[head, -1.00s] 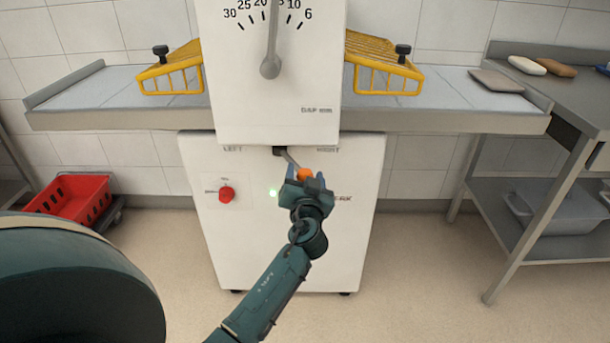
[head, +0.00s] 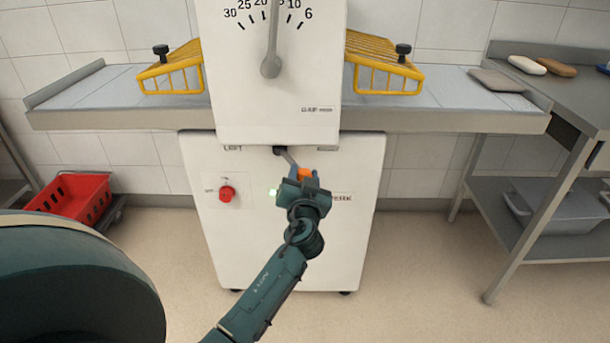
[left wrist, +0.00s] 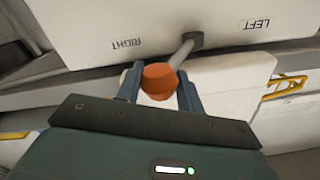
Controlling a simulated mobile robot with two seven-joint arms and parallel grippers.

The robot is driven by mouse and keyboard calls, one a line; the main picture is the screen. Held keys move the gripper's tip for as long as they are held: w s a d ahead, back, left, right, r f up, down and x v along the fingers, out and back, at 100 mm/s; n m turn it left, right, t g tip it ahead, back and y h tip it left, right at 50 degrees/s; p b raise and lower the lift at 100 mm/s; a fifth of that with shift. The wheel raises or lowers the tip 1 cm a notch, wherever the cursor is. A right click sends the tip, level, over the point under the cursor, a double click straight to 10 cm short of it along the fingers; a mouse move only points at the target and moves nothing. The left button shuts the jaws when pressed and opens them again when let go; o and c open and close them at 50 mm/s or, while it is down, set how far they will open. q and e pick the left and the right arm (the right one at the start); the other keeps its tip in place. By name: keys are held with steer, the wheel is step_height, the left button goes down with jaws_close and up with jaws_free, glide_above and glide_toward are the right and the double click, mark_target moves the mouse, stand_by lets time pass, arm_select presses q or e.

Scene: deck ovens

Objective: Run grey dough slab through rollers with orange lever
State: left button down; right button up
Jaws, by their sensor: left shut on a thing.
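The grey dough slab (head: 497,80) lies flat on the right end of the machine's belt table. The lever with the orange knob (head: 304,173) sticks out under the machine's white upper housing, between the LEFT and RIGHT labels. My left gripper (head: 304,179) is shut on the orange knob. In the left wrist view the orange knob (left wrist: 159,82) sits between the two fingers, with the metal lever rod (left wrist: 182,52) running up to its dark socket. My right gripper is not in view.
Yellow wire guards (head: 172,75) stand on both sides of the housing. A red knob (head: 227,193) sits on the lower front. A red crate (head: 70,197) is at the left. A steel table (head: 560,75) with loaves (head: 555,67) is at the right. The floor in front is free.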

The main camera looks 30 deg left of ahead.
arm_select(q)
steer(key=shift+s+a+r+m+t+h+p, duration=0.1)
steer(key=shift+s+a+m+t+h+p, duration=0.15)
steer(key=shift+s+m+t+h+p, duration=0.35)
steer(key=s+a+m+h+p, duration=0.1)
steer(key=h, duration=0.1)
steer(key=s+a+m+t+h+p, duration=0.1)
steer(key=m+h, duration=0.1)
steer(key=h, duration=0.1)
steer(key=s+a+m+h+p, duration=0.1)
steer(key=a+h, duration=0.1)
steer(key=shift+s+m+t+p, duration=0.3)
steer(key=shift+s+t, duration=0.1)
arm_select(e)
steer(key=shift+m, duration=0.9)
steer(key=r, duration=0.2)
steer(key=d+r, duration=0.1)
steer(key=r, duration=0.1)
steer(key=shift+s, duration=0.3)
arm_select(q)
steer(key=c, duration=1.1)
jaws_free()
steer(key=shift+o, duration=0.7)
steer(key=shift+a, duration=0.1)
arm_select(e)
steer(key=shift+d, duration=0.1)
